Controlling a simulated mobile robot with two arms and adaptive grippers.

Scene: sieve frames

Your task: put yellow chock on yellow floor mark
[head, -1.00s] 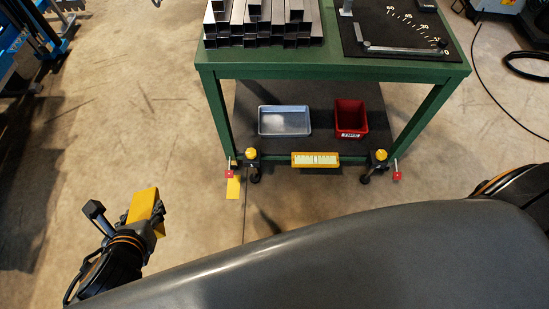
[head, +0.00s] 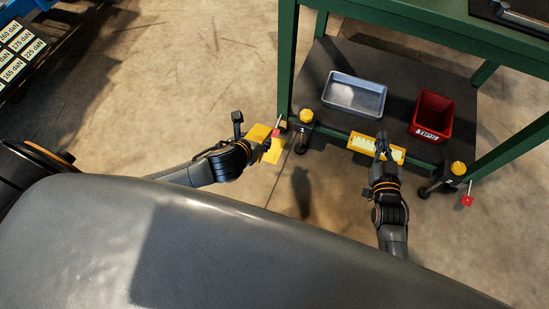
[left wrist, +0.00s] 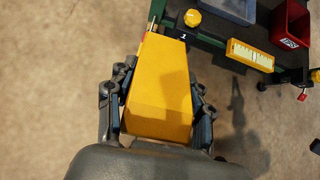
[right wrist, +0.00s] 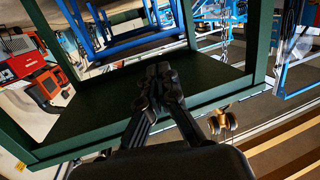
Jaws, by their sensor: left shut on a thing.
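The yellow chock (head: 259,132) is between the fingers of my left gripper (head: 249,146), beside the cart's left front leg. In the left wrist view the chock (left wrist: 160,88) fills the space between the left fingers (left wrist: 160,105). I cannot tell the height of the chock above the floor. My right gripper (head: 383,146) is in front of the cart's lower edge; in the right wrist view its fingertips (right wrist: 163,75) are together and empty.
The green cart (head: 287,60) has a lower shelf with a metal tray (head: 354,94) and a red bin (head: 432,115). Floor left of the cart is clear.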

